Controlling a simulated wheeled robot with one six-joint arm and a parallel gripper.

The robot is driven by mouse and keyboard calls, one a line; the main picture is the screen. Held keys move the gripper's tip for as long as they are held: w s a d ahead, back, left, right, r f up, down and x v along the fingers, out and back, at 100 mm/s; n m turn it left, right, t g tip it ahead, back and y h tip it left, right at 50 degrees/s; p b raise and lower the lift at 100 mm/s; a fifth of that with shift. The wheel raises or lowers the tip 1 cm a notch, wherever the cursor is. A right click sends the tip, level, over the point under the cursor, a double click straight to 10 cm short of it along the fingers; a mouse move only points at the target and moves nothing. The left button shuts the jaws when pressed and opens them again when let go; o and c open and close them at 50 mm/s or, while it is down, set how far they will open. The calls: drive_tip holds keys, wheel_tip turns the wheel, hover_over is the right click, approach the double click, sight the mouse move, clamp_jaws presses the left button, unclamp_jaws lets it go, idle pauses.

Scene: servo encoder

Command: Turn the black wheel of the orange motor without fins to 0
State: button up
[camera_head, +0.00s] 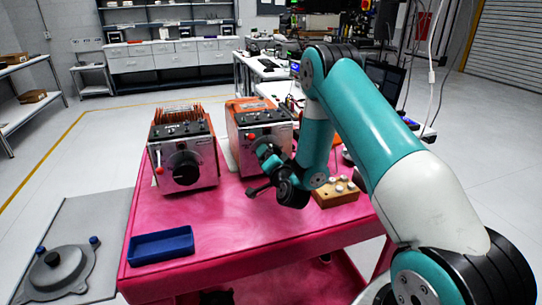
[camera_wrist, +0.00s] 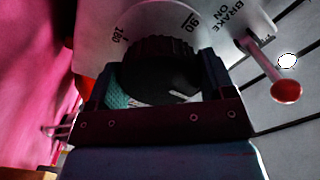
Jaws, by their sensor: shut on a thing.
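The orange motor without fins (camera_head: 256,107) stands on the right of the red table in the head view, with a grey front panel facing me. Its black wheel (camera_wrist: 158,62) fills the middle of the wrist view. My gripper (camera_wrist: 158,82) is shut on the wheel, one finger on each side of it; in the head view my gripper (camera_head: 272,160) is at the motor's front and hides its wheel. The dial shows 180 at left and 90 at right. A short white line shows on the wheel's near lower right; the 0 is not visible.
A red-tipped brake lever (camera_wrist: 284,88) sticks out right of the wheel, near "BRAKE ON". A finned orange motor (camera_head: 183,155) stands to the left. A blue tray (camera_head: 161,246) and a wooden block with knobs (camera_head: 335,194) are on the table. The table's front middle is clear.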

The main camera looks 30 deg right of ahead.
drive_tip(key=shift+a+f+n, duration=0.15)
drive_tip(key=shift+f+n, duration=0.05)
drive_tip(key=shift+n, duration=0.1)
idle(0.4)
drive_tip(key=o, duration=0.8)
drive_tip(key=shift+o, duration=0.5)
drive_tip(key=shift+r, duration=0.1)
